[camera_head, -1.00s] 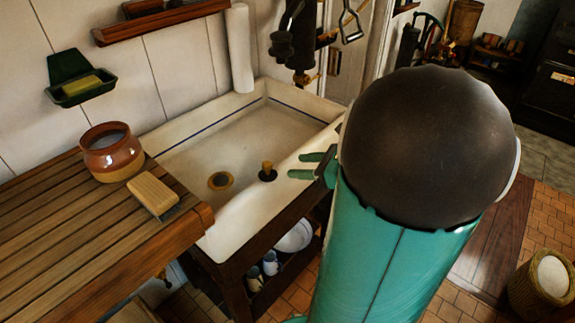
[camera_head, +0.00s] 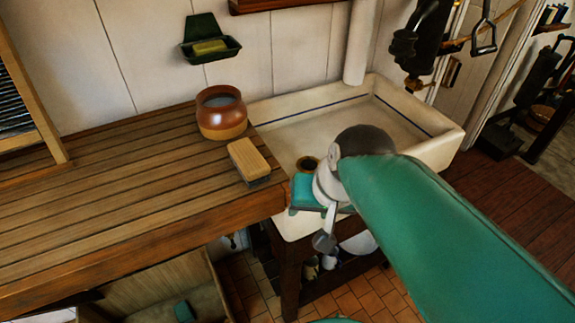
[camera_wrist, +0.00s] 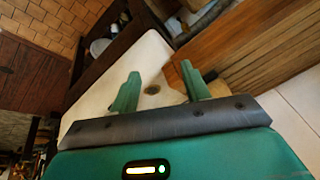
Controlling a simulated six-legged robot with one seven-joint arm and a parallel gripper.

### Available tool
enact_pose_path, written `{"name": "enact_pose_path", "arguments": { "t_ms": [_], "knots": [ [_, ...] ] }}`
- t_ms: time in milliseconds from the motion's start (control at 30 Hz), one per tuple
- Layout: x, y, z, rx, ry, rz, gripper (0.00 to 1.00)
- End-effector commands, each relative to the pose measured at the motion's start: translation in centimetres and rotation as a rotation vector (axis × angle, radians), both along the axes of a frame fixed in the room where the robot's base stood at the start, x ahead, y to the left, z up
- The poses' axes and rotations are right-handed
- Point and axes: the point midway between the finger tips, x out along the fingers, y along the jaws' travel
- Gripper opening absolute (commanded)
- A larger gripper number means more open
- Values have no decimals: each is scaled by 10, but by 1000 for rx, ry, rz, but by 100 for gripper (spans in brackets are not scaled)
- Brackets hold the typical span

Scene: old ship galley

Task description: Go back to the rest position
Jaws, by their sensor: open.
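My gripper (camera_wrist: 160,82) shows in the wrist view with its two green fingers spread apart and nothing between them. Beyond the fingers lie the white sink (camera_wrist: 98,92) and its round drain (camera_wrist: 152,89). In the head view my green arm reaches in from the lower right, and its end is over the front left part of the sink (camera_head: 415,101), near the counter's corner. My wrist and arm hide part of the basin, and the fingertips cannot be made out there.
A wooden counter (camera_head: 110,205) adjoins the sink on the left. On it stand a brown pot (camera_head: 221,112) and a scrubbing brush (camera_head: 248,160). A green soap dish (camera_head: 210,40) hangs on the wall. Dark tools (camera_head: 425,40) hang behind the sink. Brick floor (camera_head: 345,297) shows below.

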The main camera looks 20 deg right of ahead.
Motion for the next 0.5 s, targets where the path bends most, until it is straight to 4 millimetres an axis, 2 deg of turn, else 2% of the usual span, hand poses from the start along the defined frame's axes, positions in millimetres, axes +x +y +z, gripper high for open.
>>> {"name": "enact_pose_path", "arguments": {
  "t_ms": [33,167,500],
  "knots": [
    [-3,7,8,-78,-47,98,47],
    [-5,12,17,-210,-112,241,47],
    [-5,11,19,-234,-121,263,47]
  ]
}}
